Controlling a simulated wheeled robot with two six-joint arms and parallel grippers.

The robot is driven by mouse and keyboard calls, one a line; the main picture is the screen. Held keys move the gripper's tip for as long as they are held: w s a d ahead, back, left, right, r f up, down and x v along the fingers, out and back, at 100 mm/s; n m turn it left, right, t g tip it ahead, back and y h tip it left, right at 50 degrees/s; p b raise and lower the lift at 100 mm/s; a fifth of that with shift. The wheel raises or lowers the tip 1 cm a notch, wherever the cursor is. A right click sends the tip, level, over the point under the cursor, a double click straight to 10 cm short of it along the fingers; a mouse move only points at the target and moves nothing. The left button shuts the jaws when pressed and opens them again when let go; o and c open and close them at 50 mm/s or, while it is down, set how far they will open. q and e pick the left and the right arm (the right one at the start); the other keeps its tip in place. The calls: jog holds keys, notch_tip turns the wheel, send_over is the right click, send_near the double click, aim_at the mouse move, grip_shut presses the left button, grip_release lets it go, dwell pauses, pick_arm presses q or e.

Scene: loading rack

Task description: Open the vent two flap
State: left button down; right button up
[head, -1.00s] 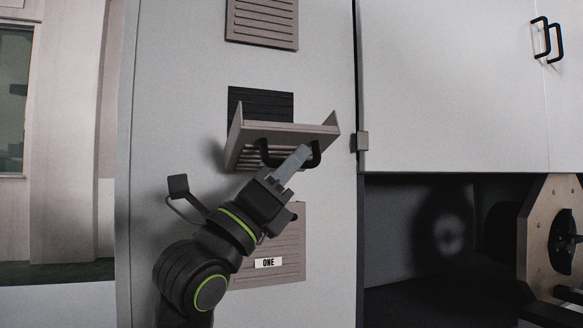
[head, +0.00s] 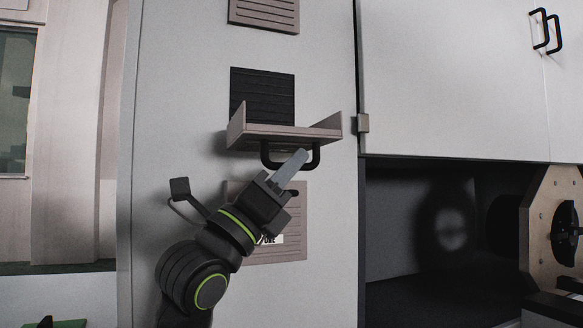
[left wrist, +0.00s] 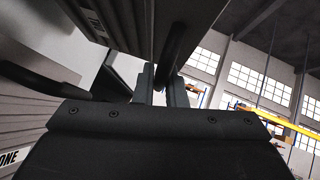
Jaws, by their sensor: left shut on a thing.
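The vent two flap (head: 290,132) is a beige panel with raised side walls, swung outward and down to about level. The dark slatted vent opening (head: 262,95) shows behind and above it. A black bar handle (head: 265,156) hangs on the flap's outer face. My left gripper (head: 298,160) is shut on this handle from below. In the left wrist view the handle (left wrist: 176,45) runs to the fingers (left wrist: 160,85), and the flap's partly cut-off label (left wrist: 92,14) shows. The exact finger contact is partly hidden. My right gripper is not in view.
The closed vent one flap (head: 285,215), labelled ONE, is below, partly hidden by my left arm. Another slatted panel (head: 264,12) is above. A white cabinet door (head: 450,80) and a dark open bay with a wooden reel (head: 545,235) are on the right.

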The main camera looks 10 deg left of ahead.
pick_arm(q)
jog(key=shift+w+a+f, duration=0.1)
jog(key=shift+w+f, duration=0.05)
jog(key=shift+f, duration=0.1)
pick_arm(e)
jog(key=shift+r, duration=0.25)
pick_arm(q)
jog(key=c, duration=1.5)
grip_release()
jog(key=shift+w, duration=0.15)
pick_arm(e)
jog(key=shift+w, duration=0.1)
pick_arm(q)
jog(key=shift+s+a+f, duration=0.25)
jog(key=shift+s+f, duration=0.1)
jog(key=shift+f, duration=0.1)
jog(key=b+v, duration=0.1)
jog(key=v, duration=1.5)
jog(key=shift+s, duration=0.2)
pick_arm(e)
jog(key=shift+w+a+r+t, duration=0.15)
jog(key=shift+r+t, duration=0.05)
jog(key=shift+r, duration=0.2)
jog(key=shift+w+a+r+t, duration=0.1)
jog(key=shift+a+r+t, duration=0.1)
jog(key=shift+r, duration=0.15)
